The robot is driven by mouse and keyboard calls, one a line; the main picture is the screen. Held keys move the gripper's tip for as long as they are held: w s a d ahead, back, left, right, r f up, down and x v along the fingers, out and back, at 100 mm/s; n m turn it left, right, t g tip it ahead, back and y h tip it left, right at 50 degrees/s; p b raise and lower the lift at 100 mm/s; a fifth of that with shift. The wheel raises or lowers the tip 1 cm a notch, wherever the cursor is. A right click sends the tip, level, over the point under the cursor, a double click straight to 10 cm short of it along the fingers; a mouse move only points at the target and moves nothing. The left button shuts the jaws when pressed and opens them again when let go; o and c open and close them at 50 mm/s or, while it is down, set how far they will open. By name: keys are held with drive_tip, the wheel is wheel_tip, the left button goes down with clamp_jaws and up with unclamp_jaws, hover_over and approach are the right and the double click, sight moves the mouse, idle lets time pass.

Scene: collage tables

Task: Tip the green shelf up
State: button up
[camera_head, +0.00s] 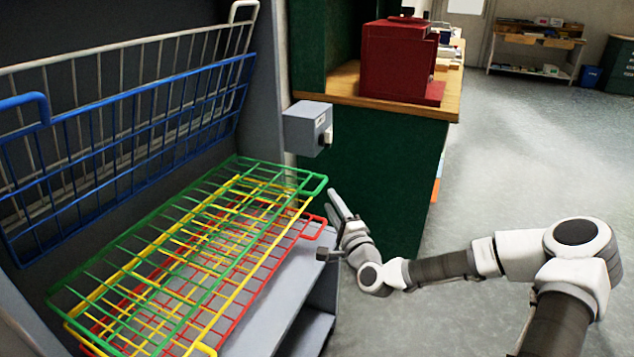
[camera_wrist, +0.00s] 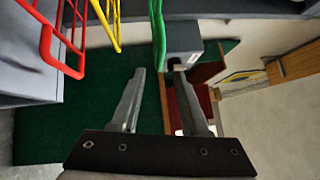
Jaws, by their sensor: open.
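The green wire shelf (camera_head: 312,177) lies nearly flat as the top one of the lowered racks in the grey cabinet, above a yellow rack and a red rack. My gripper (camera_head: 333,201) is open and empty, just right of the green shelf's near right corner. In the wrist view the green shelf's wire end (camera_wrist: 158,28) shows beyond the fingertips, in line with the gap between the fingers (camera_wrist: 160,73). No contact shows, and the exact distance is hard to tell.
The yellow rack (camera_wrist: 105,18) and red rack (camera_wrist: 47,42) lie below the green one. A blue rack (camera_head: 22,100) and a white rack (camera_head: 128,45) stand tilted up behind. A grey box (camera_head: 306,128) sits by the cabinet edge. A red machine (camera_head: 400,60) stands on a counter.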

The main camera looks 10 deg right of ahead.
drive_tip(key=b+x, duration=0.1)
drive_tip(key=x, duration=1)
drive_tip(key=shift+b, duration=0.4)
clamp_jaws()
drive_tip(key=shift+r, duration=0.2)
idle(0.6)
